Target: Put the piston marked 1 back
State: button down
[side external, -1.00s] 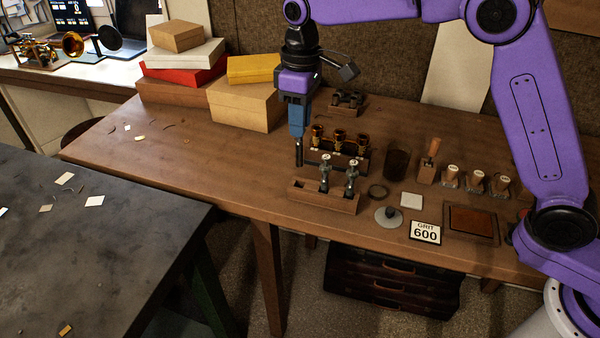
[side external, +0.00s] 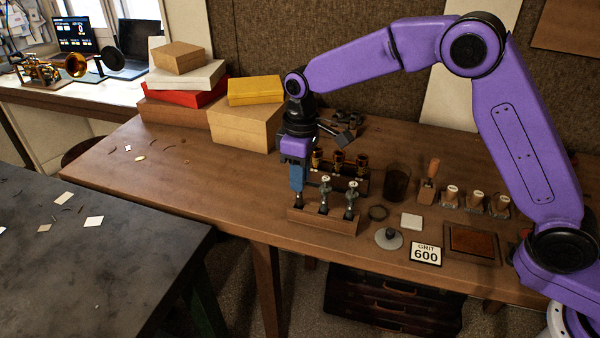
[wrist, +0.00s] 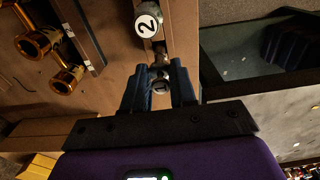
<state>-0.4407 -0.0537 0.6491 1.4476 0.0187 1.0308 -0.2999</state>
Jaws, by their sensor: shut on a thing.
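The piston's lower part (side external: 299,200) is upright at the left end of the wooden rack (side external: 322,221). I cannot tell whether its tip is inside the left slot or just above it. The piston marked 2 (wrist: 146,22) stands in the middle slot, close beside my fingers. Another piston (side external: 351,198) stands in the right slot. The brass valve casings (side external: 338,160) stand in a holder behind the rack.
Boxes (side external: 240,125) stand at the back left.

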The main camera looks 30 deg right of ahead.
jog(key=c, duration=0.9)
grip_release()
jog(key=shift+f, duration=0.1)
notch_tip(320, 180, up, 12)
jog(key=shift+s+d, duration=0.1)
jog(key=shift+d, duration=0.05)
jog(key=s+d+f+n, duration=0.1)
jog(key=s+d+f, duration=0.1)
jog(key=s+d, duration=0.5)
jog(key=s+d+f+n, duration=0.1)
jog(key=s+d+f, duration=0.2)
jog(key=s+d, duration=0.4)
jog(key=s+d+f+n, duration=0.1)
jog(key=s+d, duration=0.6)
jog(key=s, duration=1.3)
jog(key=shift+s+d+f+n, duration=0.25)
jog(key=shift+s+f+n, duration=0.1)
jog(key=shift+f, duration=0.3)
